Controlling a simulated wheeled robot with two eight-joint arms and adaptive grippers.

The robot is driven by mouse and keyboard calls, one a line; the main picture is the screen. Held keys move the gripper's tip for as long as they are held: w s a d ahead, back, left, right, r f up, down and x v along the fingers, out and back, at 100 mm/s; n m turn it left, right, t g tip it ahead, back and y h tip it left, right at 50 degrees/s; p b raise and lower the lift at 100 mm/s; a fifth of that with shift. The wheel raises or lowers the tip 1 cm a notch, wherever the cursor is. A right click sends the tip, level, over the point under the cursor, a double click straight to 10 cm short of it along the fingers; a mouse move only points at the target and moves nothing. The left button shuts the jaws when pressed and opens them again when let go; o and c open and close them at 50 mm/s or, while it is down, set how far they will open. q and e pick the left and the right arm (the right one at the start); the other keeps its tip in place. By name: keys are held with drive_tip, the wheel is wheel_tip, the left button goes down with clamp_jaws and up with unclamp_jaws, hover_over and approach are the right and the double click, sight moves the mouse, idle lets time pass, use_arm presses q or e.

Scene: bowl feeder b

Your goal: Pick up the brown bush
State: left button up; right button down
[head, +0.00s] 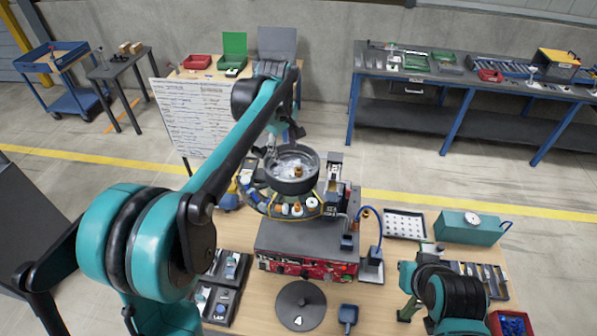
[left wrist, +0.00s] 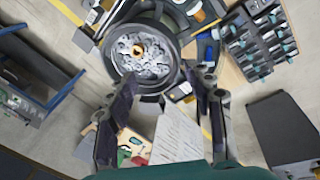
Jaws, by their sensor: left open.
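The brown bush (head: 298,171) lies in the round metal bowl (head: 313,180) of the feeder. In the left wrist view the bush (left wrist: 138,51) shows as a small brown ring with a dark hole, on top of grey and white pieces inside the bowl (left wrist: 113,68). My left gripper (head: 272,150) is at the bowl's left rim, apart from the bush. In the left wrist view its two dark fingers (left wrist: 166,100) are spread wide with nothing between them. My right arm shows at the lower right of the head view; its fingertips are not clear.
A ring of coloured parts (head: 290,210) surrounds the bowl's front. The feeder's grey base (head: 305,240) stands on the wooden table. A whiteboard (head: 195,120) stands behind on the left. A perforated tray (head: 404,224) and teal box (head: 468,228) are at the right.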

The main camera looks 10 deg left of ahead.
use_arm(q)
drive_tip(key=w+d+f+n+g, duration=0.1)
drive_tip(key=w+f+n, duration=0.25)
drive_tip(key=w, duration=0.25)
drive_tip(key=n+g, duration=0.1)
drive_tip(key=n, duration=0.2)
hover_over(299, 169)
drive_tip(key=shift+m, duration=0.25)
wheel_tip(299, 169, down, 7)
drive_tip(key=shift+s+f, duration=0.15)
drive_tip(key=shift+f, duration=0.7)
wheel_tip(299, 169, down, 7)
drive_tip(key=shift+r+p, duration=0.15)
drive_tip(key=shift+p, duration=0.6)
clamp_jaws()
